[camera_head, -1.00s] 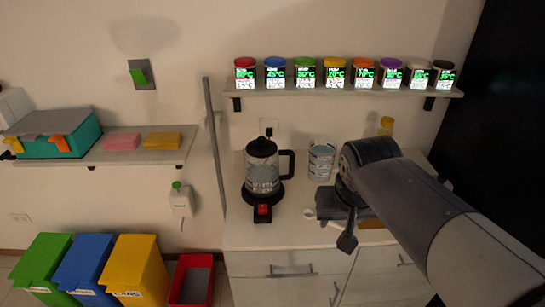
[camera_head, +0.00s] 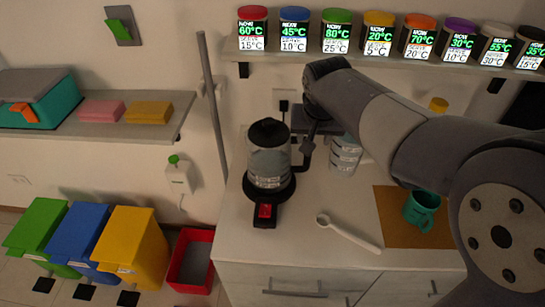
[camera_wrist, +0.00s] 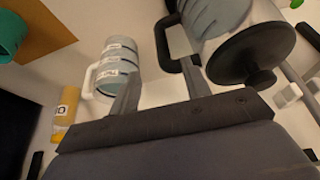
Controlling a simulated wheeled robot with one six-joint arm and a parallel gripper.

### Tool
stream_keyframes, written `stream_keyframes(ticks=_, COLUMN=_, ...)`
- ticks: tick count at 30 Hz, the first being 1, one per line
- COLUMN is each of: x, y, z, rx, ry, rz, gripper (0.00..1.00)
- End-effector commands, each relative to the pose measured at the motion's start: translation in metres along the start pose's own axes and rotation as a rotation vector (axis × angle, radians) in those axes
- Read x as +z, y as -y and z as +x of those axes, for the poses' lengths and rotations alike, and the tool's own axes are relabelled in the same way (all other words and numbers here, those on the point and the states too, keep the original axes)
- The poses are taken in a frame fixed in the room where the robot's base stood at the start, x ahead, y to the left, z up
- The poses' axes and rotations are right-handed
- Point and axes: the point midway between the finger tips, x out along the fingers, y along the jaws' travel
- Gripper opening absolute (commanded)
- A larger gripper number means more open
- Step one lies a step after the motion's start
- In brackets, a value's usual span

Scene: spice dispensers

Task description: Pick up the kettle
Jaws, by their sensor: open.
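The kettle (camera_head: 270,168) has a clear body with a black lid and black handle. It stands upright on its black base with a red switch (camera_head: 264,211), on the white counter. In the wrist view the kettle's lid (camera_wrist: 250,52) is at upper right, with its handle (camera_wrist: 163,42) left of it. My gripper (camera_wrist: 160,85) is open, with the handle just beyond and roughly between its fingertips. I cannot tell whether a finger touches it. In the head view my gripper (camera_head: 307,148) is at the kettle's right side, partly hiding the handle.
A pale banded jug (camera_head: 345,157) stands close right of my gripper, also in the wrist view (camera_wrist: 117,65). A shelf (camera_head: 300,52) of jars is above.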

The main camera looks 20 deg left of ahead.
Motion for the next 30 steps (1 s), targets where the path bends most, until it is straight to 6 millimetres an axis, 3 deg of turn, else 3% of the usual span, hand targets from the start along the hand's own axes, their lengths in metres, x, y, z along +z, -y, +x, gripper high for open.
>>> stream_keyframes(ticks=8, x=-0.002, y=0.002, z=0.022, rx=0.001, ry=0.002, rz=0.0, gripper=0.45)
stream_keyframes(ticks=16, x=-0.005, y=0.004, z=0.058, rx=0.001, ry=0.002, rz=0.0, gripper=0.45)
stream_keyframes(ticks=25, x=-0.005, y=0.005, z=0.063, rx=0.0, ry=-0.001, rz=0.0, gripper=0.45)
stream_keyframes(ticks=30, x=-0.005, y=0.005, z=0.063, rx=0.0, ry=-0.001, rz=0.0, gripper=0.32)
